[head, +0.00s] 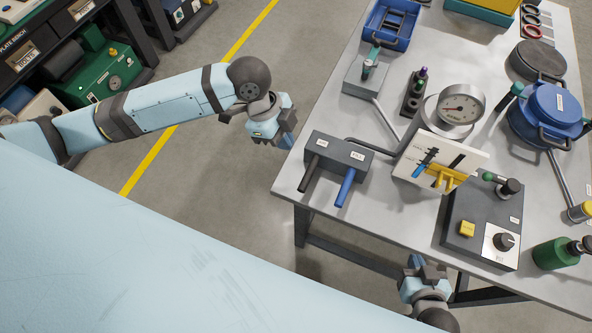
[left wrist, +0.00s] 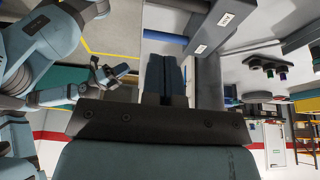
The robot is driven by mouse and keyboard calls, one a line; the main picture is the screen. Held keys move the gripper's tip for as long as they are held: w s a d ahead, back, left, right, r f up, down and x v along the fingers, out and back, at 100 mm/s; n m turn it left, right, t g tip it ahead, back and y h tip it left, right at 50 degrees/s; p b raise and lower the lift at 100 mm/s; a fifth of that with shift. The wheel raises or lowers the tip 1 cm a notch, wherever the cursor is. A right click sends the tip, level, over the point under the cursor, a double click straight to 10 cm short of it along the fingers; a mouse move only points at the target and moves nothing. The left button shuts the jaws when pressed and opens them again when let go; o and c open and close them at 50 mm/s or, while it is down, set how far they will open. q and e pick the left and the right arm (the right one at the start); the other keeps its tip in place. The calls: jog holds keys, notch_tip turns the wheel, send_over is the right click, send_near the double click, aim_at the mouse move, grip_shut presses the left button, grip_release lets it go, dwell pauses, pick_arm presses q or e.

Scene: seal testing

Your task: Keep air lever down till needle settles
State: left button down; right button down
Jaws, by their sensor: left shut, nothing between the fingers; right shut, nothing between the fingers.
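A dark grey lever box (head: 338,152) sits at the table's near left edge. A black lever (head: 311,173) and a blue lever (head: 346,188) stick out from its front. Its labels are too small to read surely. A round dial gauge (head: 462,108) stands behind, with a thin needle on its white face. My left gripper (head: 289,141) is shut and empty, left of the box and off the table edge. In the left wrist view its shut fingers (left wrist: 164,78) are apart from the blue lever (left wrist: 166,38). My right gripper (head: 427,262) is shut and empty before the front edge.
A tilted chart board (head: 413,172) stands right of the lever box. A grey control box (head: 462,238) with knobs, a blue lidded pot (head: 553,108) and a green bottle (head: 551,255) fill the right side. Open floor lies left of the table.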

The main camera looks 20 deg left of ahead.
aim_at(301, 183)
pick_arm(q)
jog(key=shift+d, duration=0.1)
pick_arm(e)
jog(key=shift+d+f, duration=0.1)
jog(key=shift+d, duration=0.25)
pick_arm(q)
jog(key=p+x, duration=0.1)
jog(key=x, duration=1.1)
jog(key=shift+f, duration=0.95)
pick_arm(e)
jog(key=shift+a+r, duration=0.2)
jog(key=shift+r, duration=0.4)
pick_arm(q)
jog(key=shift+f, duration=0.1)
jog(key=f+t, duration=0.2)
jog(key=shift+s+f+m+t, duration=0.2)
jog(key=shift+s+m+t, duration=0.1)
jog(key=shift+s+t, duration=0.1)
jog(key=shift+f, duration=0.65)
jog(key=shift+s, duration=0.1)
pick_arm(e)
jog(key=shift+r, duration=0.15)
